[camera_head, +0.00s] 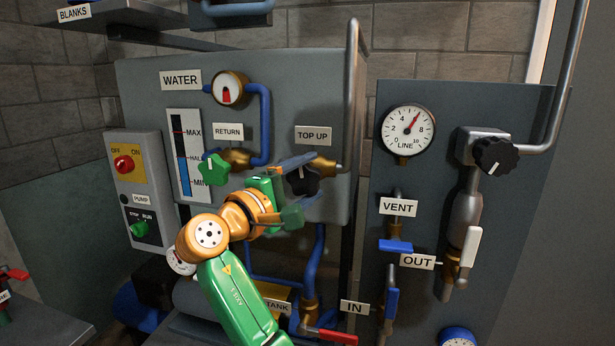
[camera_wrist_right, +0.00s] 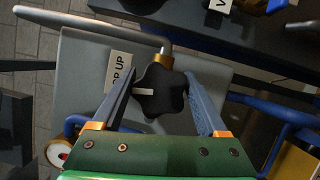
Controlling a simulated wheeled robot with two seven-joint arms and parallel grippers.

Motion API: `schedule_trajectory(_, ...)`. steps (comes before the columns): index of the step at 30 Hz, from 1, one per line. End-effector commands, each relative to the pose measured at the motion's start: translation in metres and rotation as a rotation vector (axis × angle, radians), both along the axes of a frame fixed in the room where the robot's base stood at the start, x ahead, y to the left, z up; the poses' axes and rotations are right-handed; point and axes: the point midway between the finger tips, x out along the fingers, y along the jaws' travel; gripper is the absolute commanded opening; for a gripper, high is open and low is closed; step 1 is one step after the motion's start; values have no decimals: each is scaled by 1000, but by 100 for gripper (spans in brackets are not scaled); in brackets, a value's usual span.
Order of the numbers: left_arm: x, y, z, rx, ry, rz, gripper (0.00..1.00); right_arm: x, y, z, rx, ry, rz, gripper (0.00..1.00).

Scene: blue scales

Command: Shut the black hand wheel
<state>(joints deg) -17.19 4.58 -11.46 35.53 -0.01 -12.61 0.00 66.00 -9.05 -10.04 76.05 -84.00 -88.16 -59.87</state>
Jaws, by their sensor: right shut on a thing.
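The black hand wheel (camera_head: 304,182) is a lobed star knob on a brass valve under the TOP UP label (camera_head: 313,135) on the grey tank. My right gripper (camera_head: 303,178) reaches it from the lower left, with one finger above and one below. In the right wrist view the wheel (camera_wrist_right: 160,92) sits between the two fingers (camera_wrist_right: 166,85), and the gripper is shut on it. A pale mark on the wheel's face points left in that view. Another black knob (camera_head: 494,155) with a white pointer is on the right panel. My left gripper is not in view.
A green hand wheel (camera_head: 214,170) sits close left, under the RETURN label. A metal pipe (camera_head: 354,90) rises just right of the wheel. Blue pipes run below. The right panel holds the LINE gauge (camera_head: 407,130) and a blue VENT lever (camera_head: 396,246).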

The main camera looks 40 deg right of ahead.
Motion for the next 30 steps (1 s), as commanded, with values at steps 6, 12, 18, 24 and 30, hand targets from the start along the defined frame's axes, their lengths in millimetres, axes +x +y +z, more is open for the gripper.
schedule_trajectory(6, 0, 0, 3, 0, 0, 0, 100, 0, 0, 0, 67, -79, 1, 20)
schedule_trajectory(12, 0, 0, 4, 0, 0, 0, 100, 0, 0, 0, 98, -115, 1, 20)
schedule_trajectory(18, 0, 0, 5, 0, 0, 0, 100, 0, 0, -1, 108, -128, 1, 20)
schedule_trajectory(24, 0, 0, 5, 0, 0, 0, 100, 0, 0, -1, 109, -129, 1, 20)
schedule_trajectory(30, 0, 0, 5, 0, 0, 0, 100, 0, 0, -1, 109, -129, 1, 98)
